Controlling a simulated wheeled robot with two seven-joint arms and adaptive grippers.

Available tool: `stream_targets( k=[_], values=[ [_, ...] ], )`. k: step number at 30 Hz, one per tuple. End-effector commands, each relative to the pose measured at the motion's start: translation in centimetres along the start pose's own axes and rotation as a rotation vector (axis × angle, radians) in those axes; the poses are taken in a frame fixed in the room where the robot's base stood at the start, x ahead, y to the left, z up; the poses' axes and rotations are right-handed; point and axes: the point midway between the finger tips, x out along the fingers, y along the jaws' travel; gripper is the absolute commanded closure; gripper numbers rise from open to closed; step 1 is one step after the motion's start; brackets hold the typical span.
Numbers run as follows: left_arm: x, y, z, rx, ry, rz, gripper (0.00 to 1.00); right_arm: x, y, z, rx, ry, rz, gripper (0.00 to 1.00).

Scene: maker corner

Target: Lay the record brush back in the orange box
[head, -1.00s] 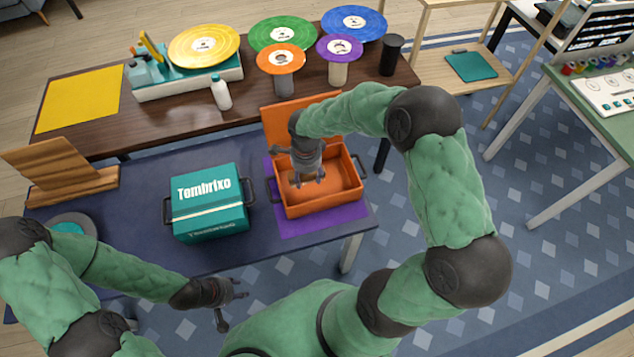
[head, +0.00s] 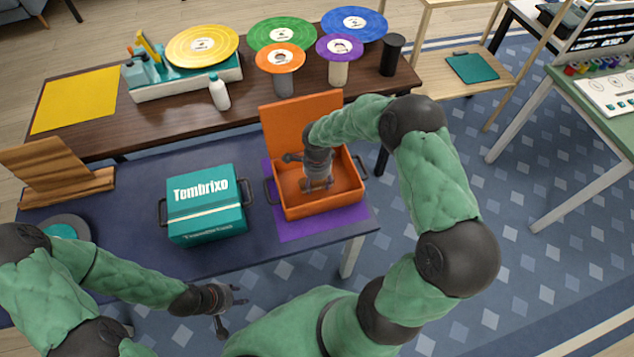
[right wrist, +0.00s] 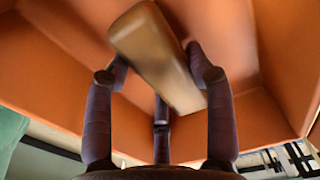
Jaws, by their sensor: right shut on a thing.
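The orange box (head: 296,212) stands with its lid up on a purple mat on the blue table. My right gripper (head: 316,184) reaches down inside it. In the right wrist view the gripper (right wrist: 160,85) is shut on the record brush (right wrist: 150,48), a tan block held slanted between the fingers. Orange walls (right wrist: 60,60) surround it there. I cannot tell whether the brush touches the box floor. In the head view the brush is mostly hidden by the gripper. My left gripper (head: 232,300) is open and empty off the front edge of the table.
A teal box (head: 205,205) with a closed lid stands left of the orange box. A wooden stand (head: 60,175) and a grey disc (head: 72,228) are at the table's left. Behind, a brown table holds a turntable (head: 190,80), a white bottle (head: 219,93), coloured records on stands and a black cup (head: 391,55).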

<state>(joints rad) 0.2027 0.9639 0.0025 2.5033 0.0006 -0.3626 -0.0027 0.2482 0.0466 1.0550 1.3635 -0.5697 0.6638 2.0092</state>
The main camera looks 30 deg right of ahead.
Motion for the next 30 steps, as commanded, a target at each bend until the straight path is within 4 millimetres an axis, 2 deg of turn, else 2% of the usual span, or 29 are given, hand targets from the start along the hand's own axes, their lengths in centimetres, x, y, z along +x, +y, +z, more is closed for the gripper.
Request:
stream_targets(
  k=[5, 6, 8, 22, 26, 30],
  values=[
    [0.4, -0.1, 0.0, 0.000, 0.000, 0.000, 0.60, 0.3, 0.0, 0.0, 0.000, 0.000, 0.000, 0.76],
    [0.3, -0.1, 0.0, 0.000, 0.000, 0.000, 0.60, 0.3, 0.0, 0.0, 0.000, 0.000, 0.001, 0.39],
    [0.3, -0.1, 0.0, 0.000, 0.000, 0.000, 0.60, 0.3, 0.0, 0.0, 0.000, 0.000, 0.001, 0.22],
    [-0.2, 0.1, 0.0, 0.000, 0.000, 0.000, 0.60, -0.2, 0.0, 0.0, 0.000, 0.000, 0.001, 0.21],
    [-0.8, 0.3, 0.0, 0.000, 0.000, 0.000, 0.60, -2.2, -0.1, 0.1, -0.001, -0.001, -0.002, 0.21],
    [-1.8, 0.6, 0.1, 0.000, 0.000, 0.000, 0.60, -5.2, -0.1, 0.0, 0.000, 0.000, -0.003, 0.21]
  ],
)
